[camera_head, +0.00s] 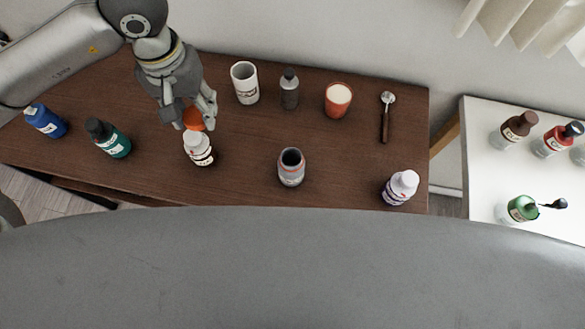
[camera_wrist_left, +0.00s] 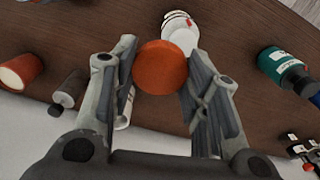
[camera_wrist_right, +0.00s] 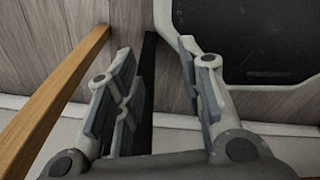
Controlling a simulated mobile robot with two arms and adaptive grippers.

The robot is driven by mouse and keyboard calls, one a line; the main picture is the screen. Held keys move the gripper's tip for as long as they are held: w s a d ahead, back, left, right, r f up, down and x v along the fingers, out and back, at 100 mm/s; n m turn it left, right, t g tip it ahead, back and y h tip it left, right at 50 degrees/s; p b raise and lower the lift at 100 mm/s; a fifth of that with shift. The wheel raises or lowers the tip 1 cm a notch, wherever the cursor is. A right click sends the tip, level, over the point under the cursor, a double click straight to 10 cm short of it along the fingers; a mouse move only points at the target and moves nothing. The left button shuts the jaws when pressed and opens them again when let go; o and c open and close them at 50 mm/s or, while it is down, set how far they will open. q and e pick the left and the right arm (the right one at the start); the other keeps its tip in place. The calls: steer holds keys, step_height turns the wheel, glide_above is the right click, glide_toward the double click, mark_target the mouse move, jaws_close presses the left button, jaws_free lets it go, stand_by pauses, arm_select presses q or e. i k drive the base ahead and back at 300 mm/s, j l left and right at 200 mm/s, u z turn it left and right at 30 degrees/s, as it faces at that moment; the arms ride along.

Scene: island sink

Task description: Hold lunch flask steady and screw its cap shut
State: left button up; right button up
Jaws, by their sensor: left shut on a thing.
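An open grey flask (camera_head: 291,174) with a dark mouth and a reddish rim stands upright at the middle front of the brown table; I take it as the lunch flask. My left gripper (camera_head: 196,120) is shut on an orange round cap (camera_wrist_left: 160,67), seen as a disc between the fingers in the left wrist view. The gripper is to the left of the flask, apart from it, close by a white bottle (camera_head: 200,155). My right gripper (camera_wrist_right: 160,70) is open and empty in the right wrist view, and is not in the head view.
Blue (camera_head: 47,122) and teal (camera_head: 111,142) bottles stand left. A white cup (camera_head: 244,84), a grey bottle (camera_head: 289,92), an orange cup (camera_head: 338,102) and a spoon (camera_head: 385,122) are behind. A white bottle (camera_head: 398,190) is front right. A white table (camera_head: 482,170) holds bottles.

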mark_target(291, 163)
steer(key=k+l+u, duration=0.45)
steer(key=l, duration=0.25)
steer(key=k+l+u, duration=0.45)
steer(key=k, duration=0.2)
